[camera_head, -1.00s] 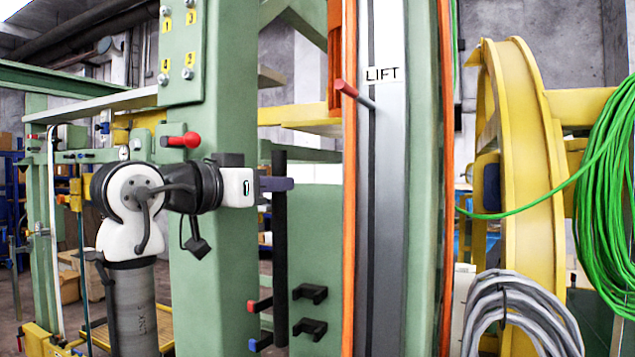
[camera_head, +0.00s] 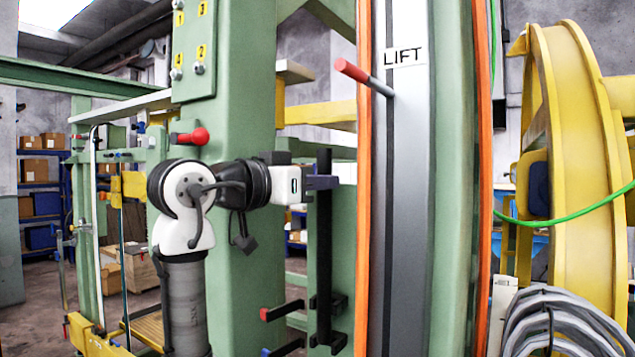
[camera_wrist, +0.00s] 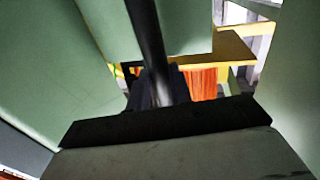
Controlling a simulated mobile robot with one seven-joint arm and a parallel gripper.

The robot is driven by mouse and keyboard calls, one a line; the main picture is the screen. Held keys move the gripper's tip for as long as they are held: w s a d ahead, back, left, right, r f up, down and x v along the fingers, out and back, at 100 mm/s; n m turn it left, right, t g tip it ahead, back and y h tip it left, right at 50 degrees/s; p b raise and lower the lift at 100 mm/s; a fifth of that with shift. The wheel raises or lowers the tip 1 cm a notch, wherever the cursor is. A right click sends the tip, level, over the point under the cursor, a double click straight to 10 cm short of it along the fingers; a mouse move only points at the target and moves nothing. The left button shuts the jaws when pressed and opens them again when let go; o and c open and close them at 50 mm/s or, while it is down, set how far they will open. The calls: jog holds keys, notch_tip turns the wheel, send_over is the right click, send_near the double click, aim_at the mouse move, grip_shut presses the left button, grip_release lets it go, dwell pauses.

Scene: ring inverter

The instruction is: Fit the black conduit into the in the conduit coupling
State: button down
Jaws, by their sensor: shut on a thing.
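The black conduit (camera_head: 323,240) is a long, thin, upright bar in front of the green panel. My gripper (camera_head: 322,183) is shut on its upper part, coming from the left. In the wrist view the conduit (camera_wrist: 150,45) runs upward from between the dark fingers (camera_wrist: 160,88). Two black brackets, which look like the conduit coupling, stick out of the green panel: an upper one (camera_head: 339,300) and a lower one (camera_head: 339,342). The conduit's lower part overlaps both in the head view. I cannot tell whether it is seated in them or only in front.
A red-tipped handle (camera_head: 283,310) sticks out left of the brackets. A thick green post (camera_head: 245,310) stands behind my arm. The LIFT column (camera_head: 405,200) with orange edges and a red-ended lever (camera_head: 365,77) is to the right. A grey cable coil (camera_head: 560,320) hangs at the lower right.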

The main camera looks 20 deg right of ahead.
aim_at(319, 245)
jog(key=shift+a+f+b, duration=0.1)
jog(key=shift+f+b, duration=2.05)
jog(key=shift+f, duration=0.75)
jog(key=shift+f+b, duration=1.25)
jog(key=shift+f, duration=0.85)
jog(key=c, duration=1.2)
grip_release()
jog(key=shift+o, duration=0.2)
jog(key=b+v, duration=0.4)
jog(key=v, duration=0.9)
jog(key=shift+s+a, duration=0.2)
jog(key=shift+a, duration=0.15)
